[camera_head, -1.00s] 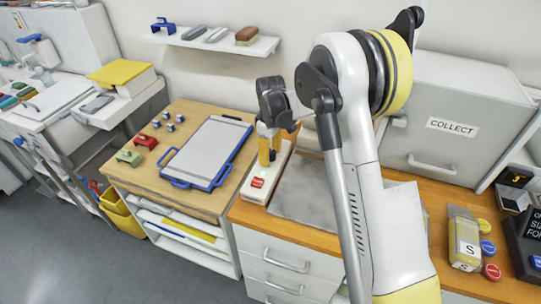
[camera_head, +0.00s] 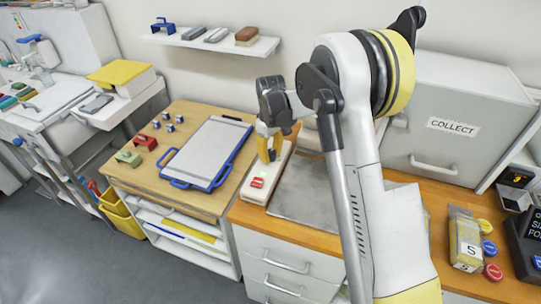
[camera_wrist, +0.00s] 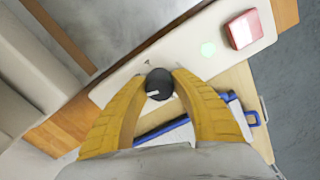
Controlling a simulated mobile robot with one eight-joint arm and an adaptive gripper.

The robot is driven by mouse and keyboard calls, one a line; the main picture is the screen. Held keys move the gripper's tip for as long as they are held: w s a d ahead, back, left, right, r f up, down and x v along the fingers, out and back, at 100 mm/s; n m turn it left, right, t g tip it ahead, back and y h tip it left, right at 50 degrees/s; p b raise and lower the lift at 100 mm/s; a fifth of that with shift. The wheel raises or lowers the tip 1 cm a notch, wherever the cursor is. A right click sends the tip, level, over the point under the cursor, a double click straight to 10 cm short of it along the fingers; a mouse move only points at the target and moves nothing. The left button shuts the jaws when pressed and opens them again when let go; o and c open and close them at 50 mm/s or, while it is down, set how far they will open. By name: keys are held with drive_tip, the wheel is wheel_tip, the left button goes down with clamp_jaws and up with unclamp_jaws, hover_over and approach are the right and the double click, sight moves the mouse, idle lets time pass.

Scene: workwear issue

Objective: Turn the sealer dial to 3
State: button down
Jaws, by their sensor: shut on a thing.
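The sealer (camera_head: 258,192) is a long pale bar-shaped device on the orange counter, with a red block (camera_head: 257,183) at its near end. In the wrist view its pale top (camera_wrist: 190,48) runs diagonally, with the red block (camera_wrist: 243,29) and a faint green patch (camera_wrist: 208,49) on it. The dark round dial (camera_wrist: 159,83) has a white pointer line that points left and slightly down. My gripper (camera_wrist: 160,86) has its yellow fingers shut on the dial, one at each side. The gripper (camera_head: 269,156) hides the dial in the head view. No dial numbers are readable.
A grey plate (camera_head: 302,195) lies right of the sealer. A blue-edged clipboard (camera_head: 209,150) lies on the wooden table to the left. A grey cabinet marked COLLECT (camera_head: 450,110) stands behind, and a yellow pack marked S (camera_head: 465,238) lies right.

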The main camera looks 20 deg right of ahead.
sight(271, 151)
drive_tip(key=m, duration=0.5)
drive_tip(key=shift+m+b, duration=0.4)
idle(0.4)
drive_tip(key=c, duration=1)
unclamp_jaws()
drive_tip(key=shift+r, duration=0.1)
wheel_tip(271, 151, up, 12)
drive_tip(key=shift+f, duration=0.1)
